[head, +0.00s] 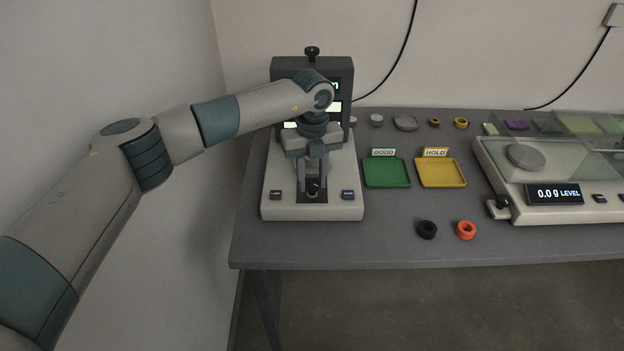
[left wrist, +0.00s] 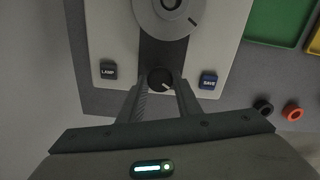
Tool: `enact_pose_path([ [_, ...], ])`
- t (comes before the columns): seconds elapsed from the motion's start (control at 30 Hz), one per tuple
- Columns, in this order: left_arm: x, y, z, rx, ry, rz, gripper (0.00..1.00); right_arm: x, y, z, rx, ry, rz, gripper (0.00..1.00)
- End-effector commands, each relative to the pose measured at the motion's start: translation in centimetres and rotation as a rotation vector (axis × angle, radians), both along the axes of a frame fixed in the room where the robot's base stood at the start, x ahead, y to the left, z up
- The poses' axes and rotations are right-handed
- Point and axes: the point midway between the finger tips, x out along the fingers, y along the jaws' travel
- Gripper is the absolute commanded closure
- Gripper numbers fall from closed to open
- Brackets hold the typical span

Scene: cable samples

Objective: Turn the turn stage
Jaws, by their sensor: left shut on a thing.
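The inspection device (head: 284,209) stands on the left of the table, with a light base and a dark upright. In the left wrist view its round grey stage (left wrist: 150,18) carries a dark line and is cut off by the top edge. A black knob (left wrist: 160,77) with a white mark sits in front of the stage, between the LAMP button (left wrist: 108,70) and the SAVE button (left wrist: 208,81). My left gripper (head: 313,187) points down over the base, its fingers shut on the knob. In the head view, the gripper hides most of the stage. My right gripper is not in view.
A green GOOD tray (head: 387,173) and a yellow HOLD tray (head: 440,173) lie right of the device. A black ring (head: 427,230) and an orange ring (head: 466,230) lie near the front edge. A scale (head: 510,210) stands at the right; small samples line the back.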

Motion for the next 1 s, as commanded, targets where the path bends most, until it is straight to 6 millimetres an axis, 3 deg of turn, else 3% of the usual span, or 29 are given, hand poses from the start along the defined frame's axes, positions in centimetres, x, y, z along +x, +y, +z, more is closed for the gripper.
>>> enact_pose_path([
  [0.2, 0.1, 0.0, 0.2, -0.001, -0.002, -0.001, 0.92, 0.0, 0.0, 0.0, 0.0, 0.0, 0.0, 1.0],
  [0.23, 0.1, 0.0, 0.2, -0.001, -0.002, -0.001, 0.67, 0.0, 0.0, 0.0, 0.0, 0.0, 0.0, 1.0],
  [0.3, 0.1, 0.0, 0.2, -0.001, -0.002, -0.001, 0.5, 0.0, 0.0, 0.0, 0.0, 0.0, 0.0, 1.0],
  [0.73, 0.1, 0.0, 0.3, 0.0, -0.001, -0.002, 0.5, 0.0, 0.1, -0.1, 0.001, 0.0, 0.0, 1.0],
  [1.0, 0.1, 0.0, 2.8, 0.0, -0.003, -0.003, 0.5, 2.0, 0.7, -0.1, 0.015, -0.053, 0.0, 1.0],
])
